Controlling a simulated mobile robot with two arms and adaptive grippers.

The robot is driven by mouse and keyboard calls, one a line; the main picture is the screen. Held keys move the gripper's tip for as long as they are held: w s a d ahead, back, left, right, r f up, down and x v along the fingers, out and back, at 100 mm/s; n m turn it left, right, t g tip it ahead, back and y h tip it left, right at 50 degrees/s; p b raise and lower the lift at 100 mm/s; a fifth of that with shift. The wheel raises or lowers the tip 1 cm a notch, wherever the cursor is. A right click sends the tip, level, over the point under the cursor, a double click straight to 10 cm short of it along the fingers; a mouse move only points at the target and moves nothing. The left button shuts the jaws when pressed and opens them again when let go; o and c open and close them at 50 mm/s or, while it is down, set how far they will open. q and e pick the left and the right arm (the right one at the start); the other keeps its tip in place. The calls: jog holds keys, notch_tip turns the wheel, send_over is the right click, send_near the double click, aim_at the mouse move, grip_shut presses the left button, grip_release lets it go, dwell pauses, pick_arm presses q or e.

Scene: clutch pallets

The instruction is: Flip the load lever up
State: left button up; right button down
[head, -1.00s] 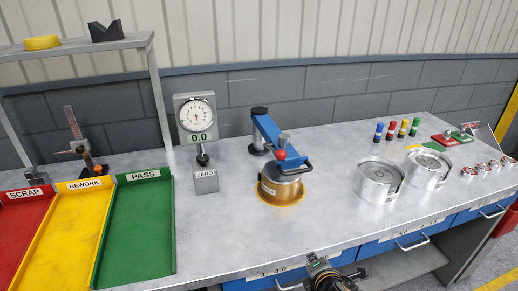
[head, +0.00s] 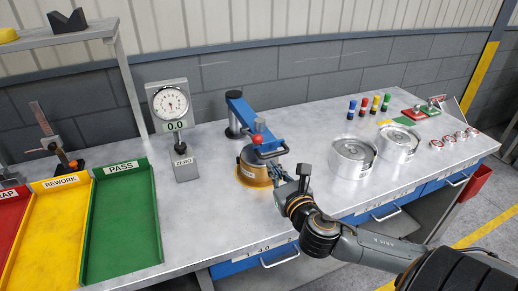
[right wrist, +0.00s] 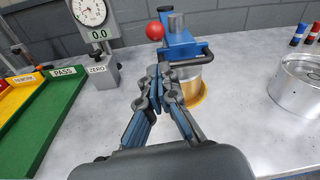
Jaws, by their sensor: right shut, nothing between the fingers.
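A blue press arm (head: 242,112) reaches over a brass-coloured cylinder (head: 252,172) on the bench. At its front are a red ball knob (head: 258,139) and a dark bar handle (head: 272,153); I cannot tell which is the load lever. In the right wrist view the red knob (right wrist: 155,31) stands left of the blue arm (right wrist: 185,48), and the dark bar (right wrist: 207,50) sticks out to the right. My right gripper (head: 291,172) is shut and empty, just right of the cylinder and below the bar. My left gripper is out of view.
A dial gauge (head: 169,103) stands left of the press. The green PASS tray (head: 122,225) and yellow REWORK tray (head: 46,235) lie further left. Two silver cylinders (head: 352,158) (head: 397,143) stand to the right. The bench (head: 215,215) is clear between gauge and press.

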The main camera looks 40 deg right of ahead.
aim_at(261, 156)
jog(key=p+x, duration=0.2)
jog(key=x, duration=0.8)
jog(key=shift+f, duration=0.1)
dwell(0.3)
